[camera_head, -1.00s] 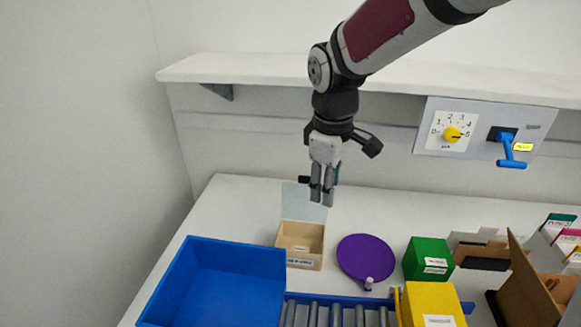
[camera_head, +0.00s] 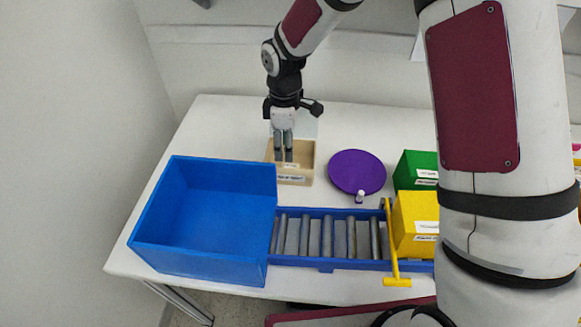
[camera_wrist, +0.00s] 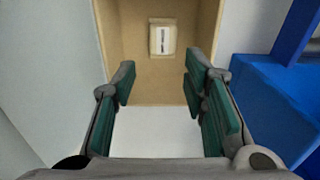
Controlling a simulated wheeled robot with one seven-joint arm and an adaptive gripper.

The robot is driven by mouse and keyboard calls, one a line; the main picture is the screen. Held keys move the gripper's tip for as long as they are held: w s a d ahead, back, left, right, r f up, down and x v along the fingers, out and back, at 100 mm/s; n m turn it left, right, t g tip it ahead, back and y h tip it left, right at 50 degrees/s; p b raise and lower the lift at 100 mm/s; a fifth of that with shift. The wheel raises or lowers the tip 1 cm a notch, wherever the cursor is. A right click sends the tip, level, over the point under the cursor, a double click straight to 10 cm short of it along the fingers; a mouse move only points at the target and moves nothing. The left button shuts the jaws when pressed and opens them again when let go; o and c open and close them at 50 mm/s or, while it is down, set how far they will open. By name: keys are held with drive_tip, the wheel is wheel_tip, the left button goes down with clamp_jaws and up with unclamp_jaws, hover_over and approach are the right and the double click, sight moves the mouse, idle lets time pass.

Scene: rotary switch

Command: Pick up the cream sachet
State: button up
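The cream sachet (camera_wrist: 162,38) lies flat inside the wooden box in the wrist view, a small cream piece with a white label and dark print. In the head view it is mostly hidden by my fingers and too small to tell clearly. The wooden box (camera_head: 304,152) stands on the table behind the roller conveyor. My gripper (camera_head: 284,158) points down at the box in the head view. In the wrist view my gripper (camera_wrist: 160,95) is open, its green pads apart with nothing between them. The sachet is beyond the fingertips, apart from them.
A large blue bin (camera_head: 205,215) is left of the box. A purple disc (camera_head: 357,172) with a small white piece (camera_head: 360,197) is to the right. A roller conveyor (camera_head: 327,237), green box (camera_head: 415,168) and yellow box (camera_head: 416,224) are nearby. A translucent panel (camera_head: 306,127) rises behind the box.

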sight(286, 165)
drive_tip(key=shift+s+f, duration=0.2)
drive_tip(key=shift+f, duration=2.95)
drive_tip(key=c, duration=0.5)
